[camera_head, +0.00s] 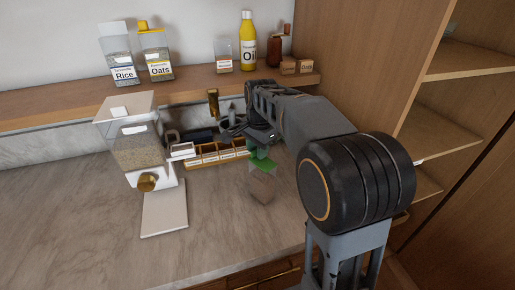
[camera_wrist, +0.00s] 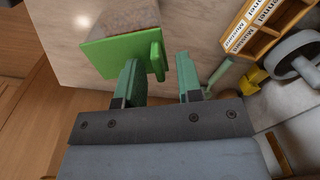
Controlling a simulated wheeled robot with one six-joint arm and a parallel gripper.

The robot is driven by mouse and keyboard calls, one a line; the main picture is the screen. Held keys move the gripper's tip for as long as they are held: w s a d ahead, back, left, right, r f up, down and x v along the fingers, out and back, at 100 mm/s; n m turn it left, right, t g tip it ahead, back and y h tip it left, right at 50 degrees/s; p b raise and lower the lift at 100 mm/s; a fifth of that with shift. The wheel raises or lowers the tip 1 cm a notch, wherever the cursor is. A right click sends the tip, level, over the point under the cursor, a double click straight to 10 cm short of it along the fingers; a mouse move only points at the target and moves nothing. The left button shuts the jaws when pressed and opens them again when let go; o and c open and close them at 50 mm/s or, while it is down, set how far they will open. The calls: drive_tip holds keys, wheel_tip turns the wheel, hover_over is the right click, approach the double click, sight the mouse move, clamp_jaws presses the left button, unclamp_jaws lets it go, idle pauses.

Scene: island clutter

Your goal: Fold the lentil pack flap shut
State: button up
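The lentil pack (camera_head: 262,186) is a small clear-brownish box standing on the counter, right of centre in the head view. Its green flap (camera_head: 262,163) shows at the top of the pack, partly hidden by my gripper (camera_head: 259,148). In the wrist view the green flap (camera_wrist: 112,52) is a flat plate with a raised tab at its right end, beside the pack body (camera_wrist: 118,17). I cannot tell the flap's exact angle. My gripper (camera_wrist: 160,82) is open with nothing between its fingers. Its left finger overlaps the flap near the tab; contact is unclear.
A divided wooden rack (camera_head: 217,157) with labels stands behind and left. A grain dispenser (camera_head: 133,148) and a white board (camera_head: 164,208) are further left. A shelf (camera_head: 195,87) holds rice, oats and oil. The front counter is clear.

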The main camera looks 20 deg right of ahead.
clamp_jaws()
drive_tip(key=shift+g+p, duration=0.3)
drive_tip(key=shift+p, duration=0.45)
drive_tip(key=shift+w+f, duration=0.15)
drive_tip(key=shift+f, duration=0.1)
drive_tip(key=shift+o, duration=0.3)
unclamp_jaws()
drive_tip(key=shift+r, duration=0.1)
wheel_tip(320, 180, up, 14)
drive_tip(key=shift+p, duration=0.3)
